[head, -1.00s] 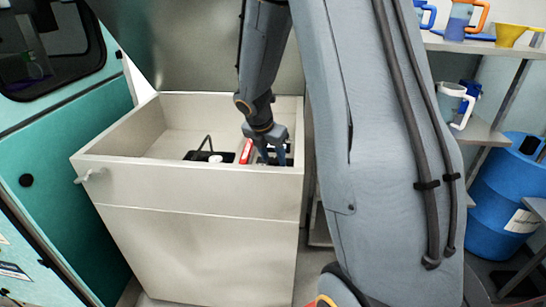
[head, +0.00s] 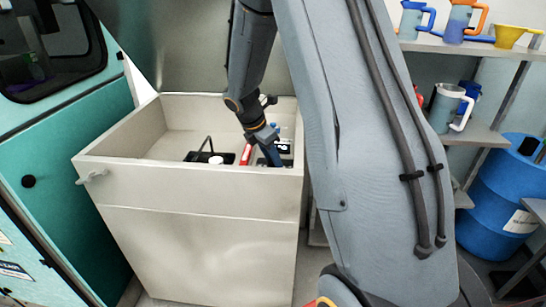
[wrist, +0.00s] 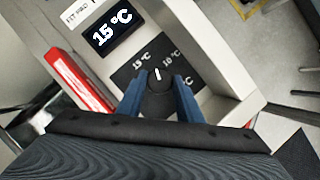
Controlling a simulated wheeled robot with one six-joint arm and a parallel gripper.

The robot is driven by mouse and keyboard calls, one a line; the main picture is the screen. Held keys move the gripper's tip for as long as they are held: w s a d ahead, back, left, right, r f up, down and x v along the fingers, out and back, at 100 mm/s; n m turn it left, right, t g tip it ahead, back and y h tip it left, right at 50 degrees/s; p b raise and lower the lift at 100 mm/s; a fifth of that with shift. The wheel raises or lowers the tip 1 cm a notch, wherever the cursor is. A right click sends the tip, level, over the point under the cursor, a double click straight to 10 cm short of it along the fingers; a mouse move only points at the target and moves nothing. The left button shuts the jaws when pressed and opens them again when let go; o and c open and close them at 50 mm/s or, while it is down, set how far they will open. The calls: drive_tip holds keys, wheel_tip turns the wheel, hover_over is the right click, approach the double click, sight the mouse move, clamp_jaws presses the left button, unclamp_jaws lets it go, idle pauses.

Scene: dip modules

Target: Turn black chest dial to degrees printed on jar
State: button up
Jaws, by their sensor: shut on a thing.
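The open beige chest (head: 200,240) stands in the middle of the head view. The black dial (wrist: 157,101) sits on a dark panel inside it, in the wrist view. Its white mark points up the picture, between the printed labels 15 °C and 10 °C; a third label is partly hidden by a finger. A display (wrist: 110,29) above reads 15 °C. My gripper (wrist: 159,92) has its blue fingers on both sides of the dial and is shut on it. It also shows inside the chest in the head view (head: 274,158). I cannot make out any degrees printed on a jar.
A red item (wrist: 80,80) lies left of the dial panel. A black item (head: 197,157) and a white-topped item (head: 216,160) are also in the chest. Shelves at right hold jugs and a yellow funnel (head: 511,36), above a blue barrel (head: 497,205). The chest lid stands raised behind.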

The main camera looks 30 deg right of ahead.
drive_tip(key=m, duration=0.2)
drive_tip(key=m+g, duration=0.1)
drive_tip(key=m, duration=0.1)
drive_tip(key=m+g, duration=0.1)
drive_tip(key=m, duration=0.1)
drive_tip(key=shift+w+m+y+p, duration=0.3)
drive_tip(key=shift+p, duration=0.05)
drive_tip(key=m, duration=0.1)
drive_tip(key=m+g, duration=0.1)
drive_tip(key=m, duration=0.1)
drive_tip(key=shift+w+d+m+g+y, duration=0.1)
drive_tip(key=shift+m+g+y, duration=0.2)
drive_tip(key=shift+y, duration=0.1)
drive_tip(key=m+y, duration=0.1)
drive_tip(key=m, duration=0.2)
drive_tip(key=shift+d+m+g+b, duration=0.1)
drive_tip(key=shift+m+g+b, duration=0.2)
drive_tip(key=shift+g, duration=0.1)
drive_tip(key=m+y, duration=0.1)
drive_tip(key=m, duration=0.1)
drive_tip(key=m+y, duration=0.1)
drive_tip(key=m, duration=0.2)
drive_tip(key=shift+w+d+g+b, duration=0.1)
drive_tip(key=shift+d+g+b, duration=0.1)
drive_tip(key=shift+g+b, duration=0.1)
drive_tip(key=shift+d+m+y, duration=0.1)
drive_tip(key=shift+m+y, duration=0.7)
drive_tip(key=shift+m, duration=1.4)
drive_tip(key=o, duration=1)
